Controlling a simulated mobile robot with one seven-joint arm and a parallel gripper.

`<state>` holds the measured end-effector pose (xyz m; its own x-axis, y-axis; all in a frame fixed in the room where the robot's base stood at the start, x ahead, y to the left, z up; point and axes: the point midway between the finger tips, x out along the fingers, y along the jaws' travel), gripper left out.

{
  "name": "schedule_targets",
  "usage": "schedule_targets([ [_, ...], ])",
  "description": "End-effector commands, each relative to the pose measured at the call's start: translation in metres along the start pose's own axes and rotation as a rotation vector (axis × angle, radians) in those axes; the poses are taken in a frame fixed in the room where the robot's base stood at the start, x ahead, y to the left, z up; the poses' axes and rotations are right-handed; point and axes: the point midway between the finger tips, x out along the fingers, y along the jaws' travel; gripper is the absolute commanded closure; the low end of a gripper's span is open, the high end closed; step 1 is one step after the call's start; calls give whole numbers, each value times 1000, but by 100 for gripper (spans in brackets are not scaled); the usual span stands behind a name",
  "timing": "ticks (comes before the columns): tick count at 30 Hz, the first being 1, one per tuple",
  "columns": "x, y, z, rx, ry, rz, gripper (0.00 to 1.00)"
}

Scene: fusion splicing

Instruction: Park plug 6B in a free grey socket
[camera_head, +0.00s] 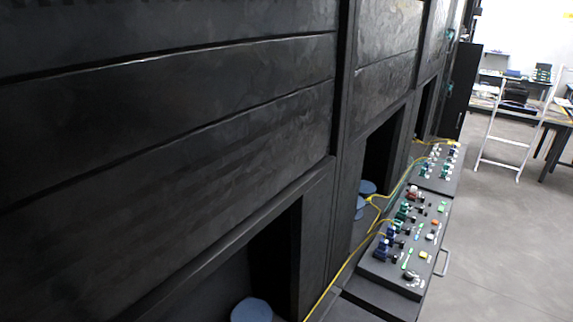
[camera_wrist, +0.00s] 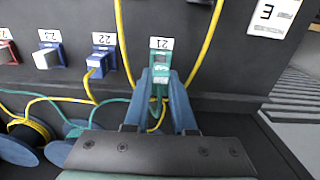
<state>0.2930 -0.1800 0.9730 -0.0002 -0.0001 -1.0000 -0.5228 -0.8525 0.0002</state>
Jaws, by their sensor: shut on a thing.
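In the wrist view, my gripper (camera_wrist: 161,80) has its two blue fingers shut on a green plug (camera_wrist: 161,58). The plug is at a position on the dark panel below a white label (camera_wrist: 161,43) that seems to read 21. A green cable runs down from between the fingers. I cannot read 6B on the plug, and cannot tell whether it is seated in a socket. No grey socket can be made out for certain. The head view does not show my gripper.
Blue connectors (camera_wrist: 102,62) and (camera_wrist: 48,56) stand to the left in the wrist view. Yellow cables (camera_wrist: 206,45) pass on both sides of my gripper. In the head view, a sloped panel (camera_head: 432,215) holds several coloured connectors, beside tall black cabinets (camera_head: 170,130).

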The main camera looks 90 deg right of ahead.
Motion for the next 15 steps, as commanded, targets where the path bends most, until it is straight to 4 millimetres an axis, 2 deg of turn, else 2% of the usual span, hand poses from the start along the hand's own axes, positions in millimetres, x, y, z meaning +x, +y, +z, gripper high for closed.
schedule_targets([
  [15,-23,0,0,0,0,0,100],
])
